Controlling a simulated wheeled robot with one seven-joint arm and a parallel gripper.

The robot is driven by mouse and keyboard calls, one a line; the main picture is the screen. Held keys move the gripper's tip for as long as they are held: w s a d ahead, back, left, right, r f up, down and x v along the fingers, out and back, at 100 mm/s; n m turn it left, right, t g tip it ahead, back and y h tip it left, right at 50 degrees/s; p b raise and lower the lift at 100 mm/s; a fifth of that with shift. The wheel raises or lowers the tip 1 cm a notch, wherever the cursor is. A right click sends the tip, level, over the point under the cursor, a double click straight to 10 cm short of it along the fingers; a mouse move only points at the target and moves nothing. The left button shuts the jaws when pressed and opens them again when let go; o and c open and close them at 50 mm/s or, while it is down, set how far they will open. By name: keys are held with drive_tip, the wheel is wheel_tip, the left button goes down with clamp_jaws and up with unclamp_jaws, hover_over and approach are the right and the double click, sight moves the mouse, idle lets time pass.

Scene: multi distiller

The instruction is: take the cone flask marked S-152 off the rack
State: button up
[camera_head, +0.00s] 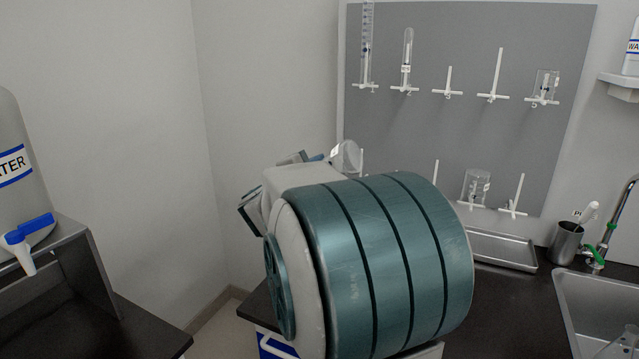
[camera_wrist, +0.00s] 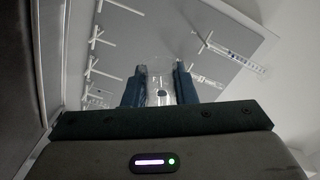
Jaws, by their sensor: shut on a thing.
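My gripper (camera_wrist: 160,84) is shut on a clear glass vessel, taken as the cone flask (camera_wrist: 160,97), which sits between its two dark fingers in the wrist view. A small dark mark shows on the glass, but I cannot read it. In the head view the round glass (camera_head: 347,157) shows just beyond my arm, left of the rack's lower row; my arm hides most of the gripper. The rack is a grey wall board (camera_head: 430,40) with white pegs. I cannot tell whether the flask is clear of its peg.
A measuring cylinder (camera_head: 366,55), a test tube (camera_head: 407,60) and a small beaker (camera_head: 545,85) hang on the upper row. Another glass vessel (camera_head: 477,186) hangs lower right. Below are a metal tray (camera_head: 500,250), a cup (camera_head: 565,243) and a sink (camera_head: 590,300). A water tank (camera_head: 20,200) stands left.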

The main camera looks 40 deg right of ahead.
drive_tip(key=m+b, duration=0.3)
drive_tip(key=shift+f+b, duration=0.3)
drive_tip(key=shift+f, duration=0.05)
drive_tip(key=m+b, duration=0.2)
drive_tip(key=shift+r+m, duration=0.25)
drive_tip(key=shift+m, duration=0.05)
drive_tip(key=b, duration=0.1)
drive_tip(key=m+b, duration=0.1)
drive_tip(key=shift+f+m+b, duration=0.25)
drive_tip(key=shift+m+b, duration=0.05)
drive_tip(key=m+b, duration=0.4)
drive_tip(key=shift+m+b, duration=0.3)
drive_tip(key=shift+b, duration=0.1)
drive_tip(key=m+b, duration=0.2)
drive_tip(key=m, duration=0.1)
drive_tip(key=shift+r, duration=0.25)
drive_tip(key=shift+f+m+b, duration=0.25)
drive_tip(key=shift+m+b, duration=0.65)
drive_tip(key=shift+b, duration=0.35)
drive_tip(key=m+b, duration=0.2)
drive_tip(key=m, duration=0.1)
drive_tip(key=shift+b, duration=0.3)
drive_tip(key=m+b, duration=0.2)
drive_tip(key=shift+m, duration=0.3)
drive_tip(key=shift+r+m, duration=0.35)
drive_tip(key=shift+m, duration=0.35)
